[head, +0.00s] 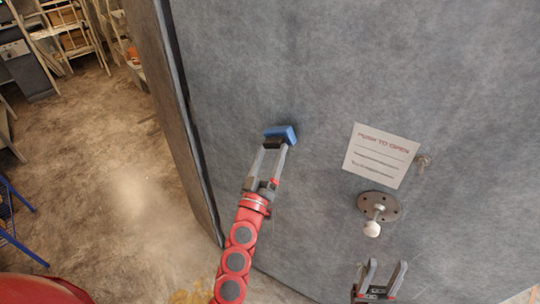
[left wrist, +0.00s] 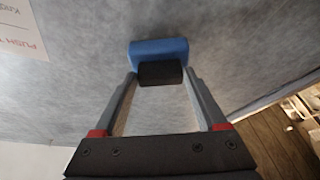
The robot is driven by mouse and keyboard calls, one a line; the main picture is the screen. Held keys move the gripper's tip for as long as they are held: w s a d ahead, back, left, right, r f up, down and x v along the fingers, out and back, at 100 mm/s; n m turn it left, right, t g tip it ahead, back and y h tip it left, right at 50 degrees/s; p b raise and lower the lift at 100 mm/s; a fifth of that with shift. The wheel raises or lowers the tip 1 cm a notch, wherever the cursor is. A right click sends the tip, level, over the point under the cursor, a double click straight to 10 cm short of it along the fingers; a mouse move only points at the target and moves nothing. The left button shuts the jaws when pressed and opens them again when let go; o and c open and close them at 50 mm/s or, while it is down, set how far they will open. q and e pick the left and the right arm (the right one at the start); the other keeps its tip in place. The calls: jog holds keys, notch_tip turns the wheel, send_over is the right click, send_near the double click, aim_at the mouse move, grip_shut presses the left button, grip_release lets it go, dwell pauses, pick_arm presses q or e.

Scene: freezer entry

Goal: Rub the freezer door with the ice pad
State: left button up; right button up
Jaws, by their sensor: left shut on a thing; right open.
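The ice pad (head: 282,133) is a blue block with a black grip (left wrist: 160,73). My left gripper (head: 272,147) is shut on the black grip. The blue part (left wrist: 158,50) lies at or against the grey freezer door (head: 260,60); I cannot tell for sure whether it touches. The door fills the middle and right of the head view and the background of the left wrist view. My right gripper (head: 382,270) is open and empty in front of the door at the bottom right.
A white sign (head: 381,155) is on the door, right of the pad. Below it a round plate with a knob (head: 373,228) sticks out. Shelves (head: 75,30) stand far left. The brown floor (head: 110,170) left of the door is open.

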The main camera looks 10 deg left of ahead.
aim_at(291, 145)
pick_arm(q)
jog(key=shift+w+d, duration=0.3)
jog(key=shift+w, duration=0.4)
jog(key=shift+s+d, duration=0.25)
jog(key=shift+d, duration=0.35)
jog(key=shift+s+d, duration=0.3)
jog(key=shift+d, duration=0.3)
jog(key=shift+s+d, duration=0.25)
jog(key=shift+d, duration=0.35)
jog(key=shift+w, duration=0.15)
jog(key=shift+w+a+b, duration=0.35)
jog(key=shift+a+b, duration=0.15)
jog(key=shift+a, duration=0.4)
jog(key=shift+w+a+b, duration=0.3)
jog(key=shift+a+b, duration=0.15)
jog(key=shift+a, duration=0.45)
